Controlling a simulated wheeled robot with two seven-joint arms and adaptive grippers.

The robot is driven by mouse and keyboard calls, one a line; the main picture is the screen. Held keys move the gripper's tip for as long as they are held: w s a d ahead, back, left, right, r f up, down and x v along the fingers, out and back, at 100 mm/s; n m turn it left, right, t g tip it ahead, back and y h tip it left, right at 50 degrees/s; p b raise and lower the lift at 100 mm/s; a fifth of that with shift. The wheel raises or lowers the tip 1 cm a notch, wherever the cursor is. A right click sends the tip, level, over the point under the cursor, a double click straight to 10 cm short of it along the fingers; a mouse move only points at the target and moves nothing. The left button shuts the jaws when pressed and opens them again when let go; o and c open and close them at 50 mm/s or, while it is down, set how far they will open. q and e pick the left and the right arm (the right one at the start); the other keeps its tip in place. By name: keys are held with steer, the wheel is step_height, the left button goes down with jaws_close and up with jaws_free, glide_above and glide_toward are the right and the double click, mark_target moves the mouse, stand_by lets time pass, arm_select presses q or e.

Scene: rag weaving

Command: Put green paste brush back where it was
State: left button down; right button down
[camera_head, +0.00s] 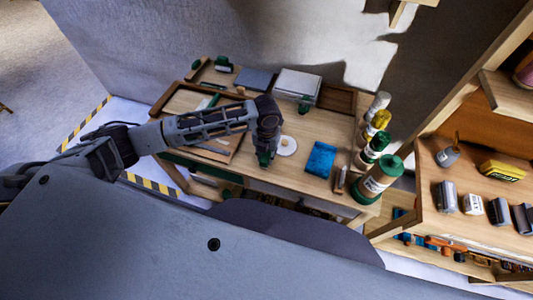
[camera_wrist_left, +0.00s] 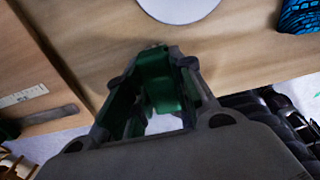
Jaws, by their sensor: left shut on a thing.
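My left gripper (camera_head: 265,152) reaches over the front part of the wooden workbench, just left of a white round disc. In the left wrist view the gripper (camera_wrist_left: 155,62) is shut on a green object (camera_wrist_left: 162,92), which looks like the green paste brush. Its green end also shows under the fingers in the head view (camera_head: 264,160). Most of the brush is hidden by the fingers, so its bristles cannot be made out. The gripper is close to the bench's front edge. My right gripper is not in view.
The white disc (camera_head: 287,146) lies beside the gripper, with a blue cloth (camera_head: 321,159) to its right. Several bottles, including a large green-capped one (camera_head: 378,178), stand at the bench's right end. A wooden frame (camera_head: 218,150) lies left. A shelf (camera_head: 470,215) stands at right.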

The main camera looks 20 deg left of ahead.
mark_target(267, 154)
arm_select(q)
steer(key=c, duration=1.2)
jaws_free()
steer(key=shift+f, duration=0.1)
step_height(267, 154, up, 12)
steer(key=shift+b, duration=0.3)
